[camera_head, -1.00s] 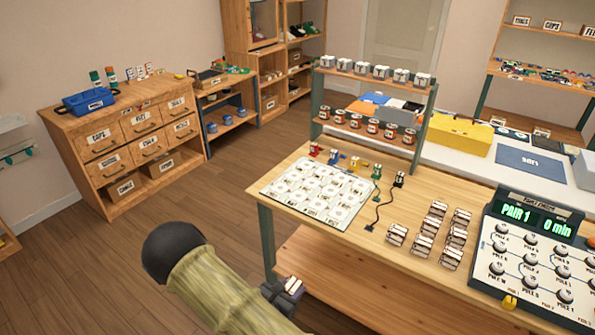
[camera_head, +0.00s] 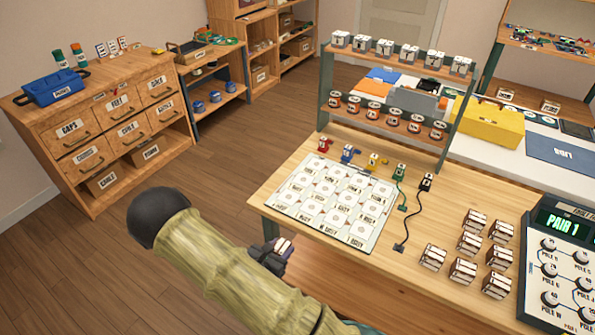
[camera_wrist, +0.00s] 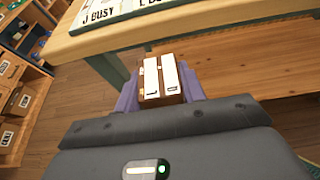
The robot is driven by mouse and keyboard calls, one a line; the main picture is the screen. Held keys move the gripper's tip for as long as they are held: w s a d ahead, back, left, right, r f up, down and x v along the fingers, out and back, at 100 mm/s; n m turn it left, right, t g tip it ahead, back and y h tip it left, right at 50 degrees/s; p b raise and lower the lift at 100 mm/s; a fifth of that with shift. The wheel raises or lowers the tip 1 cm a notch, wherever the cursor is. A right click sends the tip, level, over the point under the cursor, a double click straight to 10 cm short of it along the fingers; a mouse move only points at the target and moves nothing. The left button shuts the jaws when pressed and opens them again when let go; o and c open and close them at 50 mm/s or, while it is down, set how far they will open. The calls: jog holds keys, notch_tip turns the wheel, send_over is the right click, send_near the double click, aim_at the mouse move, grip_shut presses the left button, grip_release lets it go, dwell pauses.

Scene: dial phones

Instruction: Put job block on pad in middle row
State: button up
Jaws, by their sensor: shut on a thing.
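My gripper (camera_head: 274,253) is shut on a small white-topped, brown-sided job block (camera_head: 284,245). In the wrist view the block (camera_wrist: 161,80) sits between the two purple fingers (camera_wrist: 160,92); its label is too small to read. The gripper is off the table's front-left edge, close to the pad board. The white pad board (camera_head: 368,241) lies flat on the table with rows of labelled square pads. Its near corner shows in the wrist view (camera_wrist: 88,18), with labels reading "BUSY". No block is visible on the pads.
Several similar blocks (camera_head: 470,243) stand on the table (camera_head: 420,275) right of the board, beside a dial console (camera_head: 560,262). Small coloured items and a black cable (camera_head: 409,228) lie behind and right of the board. A two-tier shelf (camera_head: 386,100) rises at the back.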

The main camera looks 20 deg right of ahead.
jog(key=shift+w, duration=0.25)
jog(key=shift+d, duration=0.1)
